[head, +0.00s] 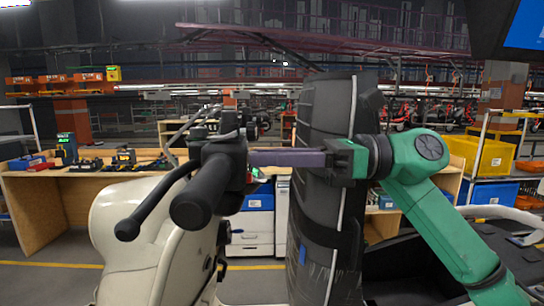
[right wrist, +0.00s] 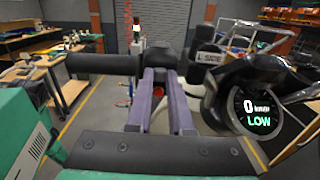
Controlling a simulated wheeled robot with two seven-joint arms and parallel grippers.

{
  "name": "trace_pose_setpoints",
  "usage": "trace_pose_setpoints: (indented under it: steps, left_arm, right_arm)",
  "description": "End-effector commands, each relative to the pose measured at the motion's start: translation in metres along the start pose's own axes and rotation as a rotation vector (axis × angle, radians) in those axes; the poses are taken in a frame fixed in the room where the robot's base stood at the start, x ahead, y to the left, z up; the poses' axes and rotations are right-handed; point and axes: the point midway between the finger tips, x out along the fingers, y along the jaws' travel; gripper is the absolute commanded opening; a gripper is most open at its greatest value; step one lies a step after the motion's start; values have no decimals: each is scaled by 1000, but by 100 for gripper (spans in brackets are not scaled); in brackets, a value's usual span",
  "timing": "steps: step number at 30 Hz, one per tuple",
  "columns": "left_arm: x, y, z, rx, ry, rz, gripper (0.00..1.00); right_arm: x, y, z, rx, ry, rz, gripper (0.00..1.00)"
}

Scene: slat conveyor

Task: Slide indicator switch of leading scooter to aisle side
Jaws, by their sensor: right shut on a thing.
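The cream scooter (head: 130,235) stands in front of me at the left, its black handlebar (head: 210,185) and grip pointing toward me. My right gripper (head: 250,158) reaches in from the right, its purple fingers level and ending at the black switch housing by the grip. In the right wrist view my gripper's two fingers (right wrist: 165,75) are close together at the housing, between the black grip (right wrist: 103,64) and the bar's centre. The indicator switch itself is hidden at the fingertips, so its position cannot be told. My left gripper is not in view.
The scooter's round display (right wrist: 262,115) reads 0 and LOW, right of the fingers. A wooden bench (head: 40,195) with tools and a yellow bin (head: 490,158) stand behind.

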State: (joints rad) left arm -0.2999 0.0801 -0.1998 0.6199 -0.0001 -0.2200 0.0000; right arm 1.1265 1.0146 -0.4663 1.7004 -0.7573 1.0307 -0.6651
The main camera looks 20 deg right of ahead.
Motion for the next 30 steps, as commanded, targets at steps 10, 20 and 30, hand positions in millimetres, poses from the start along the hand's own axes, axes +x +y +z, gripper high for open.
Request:
trace_pose_setpoints:
  steps: [10,20,30]
  left_arm:
    - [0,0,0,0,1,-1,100]
    - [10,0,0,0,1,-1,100]
    - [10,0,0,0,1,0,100]
  right_arm:
    - [0,0,0,0,1,0,0]
    - [0,14,0,0,1,2,0]
    - [0,13,0,0,1,2,50]
